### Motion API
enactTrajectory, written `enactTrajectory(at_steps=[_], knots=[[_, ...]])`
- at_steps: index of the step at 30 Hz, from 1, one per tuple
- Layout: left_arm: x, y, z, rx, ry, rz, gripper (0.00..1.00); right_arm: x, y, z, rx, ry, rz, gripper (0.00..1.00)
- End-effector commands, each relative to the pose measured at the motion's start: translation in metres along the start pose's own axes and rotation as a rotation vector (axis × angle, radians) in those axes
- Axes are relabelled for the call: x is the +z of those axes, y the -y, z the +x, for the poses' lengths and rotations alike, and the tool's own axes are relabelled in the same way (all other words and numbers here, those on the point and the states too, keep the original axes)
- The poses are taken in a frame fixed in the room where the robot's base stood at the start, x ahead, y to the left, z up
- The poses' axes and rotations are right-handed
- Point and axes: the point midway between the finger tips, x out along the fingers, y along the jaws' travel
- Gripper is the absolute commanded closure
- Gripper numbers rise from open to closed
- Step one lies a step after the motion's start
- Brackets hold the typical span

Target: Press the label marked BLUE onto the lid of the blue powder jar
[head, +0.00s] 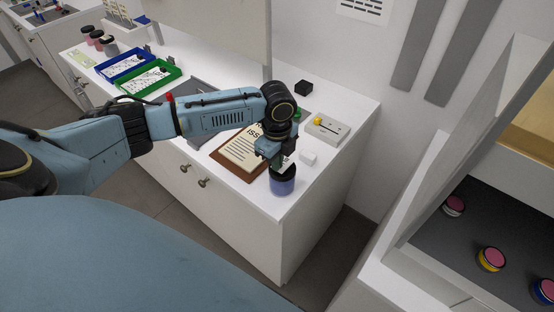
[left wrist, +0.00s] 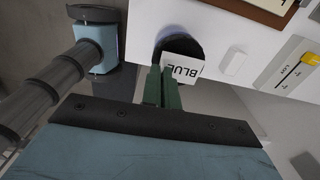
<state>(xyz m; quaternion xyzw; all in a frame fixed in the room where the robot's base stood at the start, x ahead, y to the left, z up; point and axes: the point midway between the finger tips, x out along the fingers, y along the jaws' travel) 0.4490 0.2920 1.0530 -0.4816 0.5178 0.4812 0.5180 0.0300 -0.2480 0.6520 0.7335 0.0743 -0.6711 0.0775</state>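The blue powder jar (head: 283,186) stands near the front right corner of the white counter, with a black lid (head: 283,172). My left gripper (head: 281,163) is directly over the jar, pointing down. In the left wrist view its green fingers (left wrist: 162,92) are shut on a white label (left wrist: 183,68) that reads BLUE, upside down in that picture. The label overlaps the dark lid (left wrist: 178,44) there and covers part of it. I cannot tell whether the label touches the lid. My right gripper is in neither view.
A brown clipboard (head: 240,150) lies left of the jar. A small white block (head: 308,158) and a grey device with a yellow knob (head: 327,129) are to its right. Green (head: 146,79) and blue (head: 124,64) trays stand at the far left. An open compartment on the right holds several jars (head: 491,259).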

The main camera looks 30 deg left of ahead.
Motion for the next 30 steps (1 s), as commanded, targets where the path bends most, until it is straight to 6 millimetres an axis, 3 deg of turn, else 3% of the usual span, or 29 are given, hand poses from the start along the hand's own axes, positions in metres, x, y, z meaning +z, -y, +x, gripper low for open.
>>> enactTrajectory(at_steps=[30], knots=[[0.0, 0.0, 0.012, 0.001, -0.001, 0.0, 1.0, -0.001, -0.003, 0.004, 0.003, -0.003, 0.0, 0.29]])
